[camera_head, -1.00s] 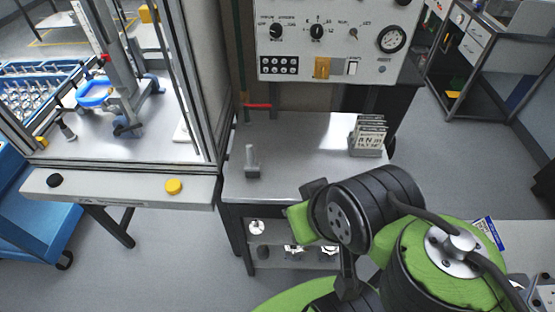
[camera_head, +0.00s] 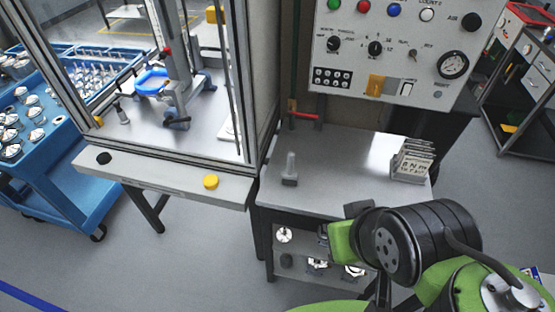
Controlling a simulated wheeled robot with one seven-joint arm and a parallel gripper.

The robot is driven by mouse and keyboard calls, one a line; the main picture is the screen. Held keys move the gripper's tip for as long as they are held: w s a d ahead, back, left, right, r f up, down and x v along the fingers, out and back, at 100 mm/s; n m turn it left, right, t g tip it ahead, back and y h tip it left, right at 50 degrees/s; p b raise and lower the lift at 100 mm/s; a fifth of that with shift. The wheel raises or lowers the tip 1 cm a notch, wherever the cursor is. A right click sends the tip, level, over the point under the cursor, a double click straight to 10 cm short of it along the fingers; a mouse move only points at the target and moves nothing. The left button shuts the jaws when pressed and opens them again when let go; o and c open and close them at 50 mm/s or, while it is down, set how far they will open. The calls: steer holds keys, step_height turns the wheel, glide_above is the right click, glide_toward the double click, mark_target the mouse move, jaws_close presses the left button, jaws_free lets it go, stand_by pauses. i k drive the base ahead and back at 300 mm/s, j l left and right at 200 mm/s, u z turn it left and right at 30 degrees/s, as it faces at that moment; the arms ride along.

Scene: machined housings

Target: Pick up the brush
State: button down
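A small grey piece (camera_head: 289,170) with an upright rounded handle on a blocky foot stands on the light grey bench (camera_head: 330,198), left of its middle. It may be the brush, but it is too small to be sure. A thin red bar (camera_head: 305,115) shows at the back left of the bench; I cannot tell what it is. My green and black arm fills the lower right, in front of the bench and apart from the grey piece. My gripper's fingers do not show.
A stack of metal plates (camera_head: 411,160) stands at the bench's right. Below, a shelf holds several metal parts (camera_head: 284,235). A control panel (camera_head: 395,55) is behind. A framed machine with a ledge (camera_head: 165,181) and a blue cart (camera_head: 75,180) are left.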

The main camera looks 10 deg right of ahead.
mark_target(290, 178)
steer(key=i+j+u, duration=0.1)
steer(key=i+j, duration=0.35)
steer(key=j, duration=0.2)
steer(key=i+j+u, duration=0.1)
steer(key=i+j, duration=0.35)
steer(key=j, duration=0.2)
